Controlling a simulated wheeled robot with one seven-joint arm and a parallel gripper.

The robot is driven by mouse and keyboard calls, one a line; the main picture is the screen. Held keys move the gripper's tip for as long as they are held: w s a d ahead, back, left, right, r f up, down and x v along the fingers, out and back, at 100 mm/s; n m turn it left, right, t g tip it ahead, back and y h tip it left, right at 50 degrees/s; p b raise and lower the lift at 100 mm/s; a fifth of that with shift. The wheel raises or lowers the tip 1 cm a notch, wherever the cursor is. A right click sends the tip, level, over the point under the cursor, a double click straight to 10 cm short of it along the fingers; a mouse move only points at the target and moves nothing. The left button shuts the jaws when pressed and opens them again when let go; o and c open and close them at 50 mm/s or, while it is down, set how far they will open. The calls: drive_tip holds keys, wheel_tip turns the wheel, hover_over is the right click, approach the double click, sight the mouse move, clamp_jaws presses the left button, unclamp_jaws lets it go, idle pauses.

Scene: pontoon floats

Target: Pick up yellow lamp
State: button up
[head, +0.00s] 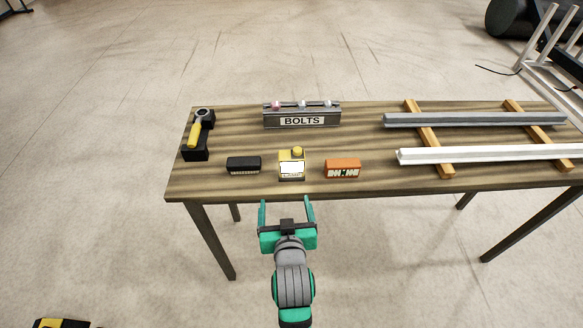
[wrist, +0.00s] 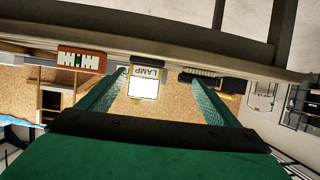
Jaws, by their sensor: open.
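The yellow lamp (head: 292,165) is a small boxy thing with a white front panel and a round yellow knob on top. It stands upright near the front edge of the table (head: 225,188), between a black box and an orange box. My gripper (head: 286,202) is open and empty in front of the table edge, apart from the lamp and roughly in line with it. In the wrist view the lamp (wrist: 144,84) appears upside down, with LAMP lettering, between the two green fingers of my gripper (wrist: 158,85).
The black box (head: 244,165) is left of the lamp and the orange box (head: 342,168) right. A BOLTS tray (head: 302,119) stands behind. A yellow-handled tool (head: 195,132) rests in a black holder at left. Grey (head: 470,119) and white (head: 490,154) bars lie on wooden strips at right.

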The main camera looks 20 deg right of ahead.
approach(292, 163)
drive_tip(key=w, duration=0.2)
drive_tip(key=shift+m, duration=0.3)
drive_tip(key=x, duration=0.7)
drive_tip(key=f+x, duration=0.1)
drive_tip(key=x, duration=0.2)
drive_tip(key=shift+w+d+f, duration=0.1)
drive_tip(key=shift+d+f, duration=0.05)
drive_tip(key=shift+d, duration=0.15)
drive_tip(key=c, duration=1.5)
